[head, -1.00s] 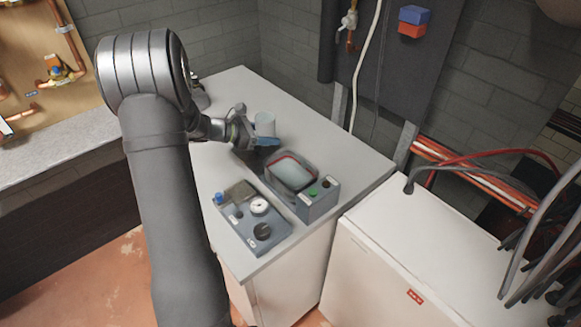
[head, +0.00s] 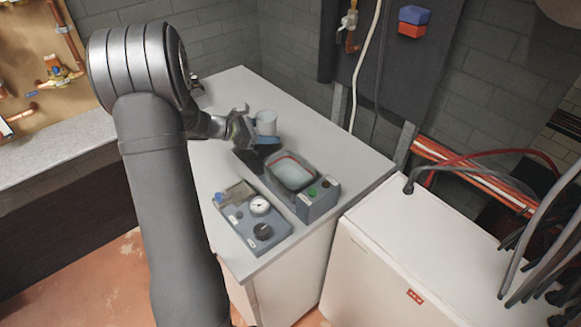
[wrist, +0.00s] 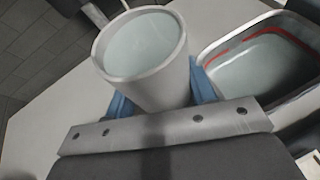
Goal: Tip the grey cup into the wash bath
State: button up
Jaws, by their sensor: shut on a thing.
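The grey cup (head: 266,122) is held at the near side of the wash bath's back end, above the worktop, and looks about upright. In the wrist view the cup (wrist: 150,75) shows its open mouth with a smooth pale surface inside, apparently liquid. My gripper (head: 260,141) is shut on the cup; its blue fingers (wrist: 161,100) lie on either side of the cup wall. The wash bath (head: 316,207) is a dark grey box with a pale basin and a red line round the inside.
A grey panel (head: 240,222) with a round gauge and a dark knob sits left of the bath. The worktop (head: 330,150) is clear behind and right of the bath. A white cabinet (head: 390,265) with hoses stands at right.

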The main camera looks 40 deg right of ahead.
aim_at(271, 133)
jog(key=shift+s+r+m, duration=0.15)
jog(key=shift+r+m, duration=0.15)
jog(key=shift+r, duration=0.05)
dwell(0.3)
jog(key=shift+s+a+r+m+t, duration=0.1)
jog(key=shift+s+r+m+t, duration=0.05)
jog(key=shift+s+m+t, duration=0.35)
jog(key=shift+s+r+m+t, duration=0.15)
jog(key=shift+s+m+t, duration=0.15)
jog(key=shift+m+t, duration=0.3)
dwell(1.9)
jog(key=shift+s+r+m+t, duration=0.25)
jog(key=shift+s+m+t, duration=0.2)
jog(key=shift+m+t, duration=0.05)
dwell(0.9)
jog(key=shift+f+m+t, duration=0.25)
jog(key=shift+m+t, duration=0.25)
jog(key=shift+m, duration=0.1)
dwell(0.9)
jog(key=shift+r+m+t+h, duration=0.3)
jog(key=shift+r+m, duration=0.15)
jog(key=shift+m, duration=0.05)
dwell(1.0)
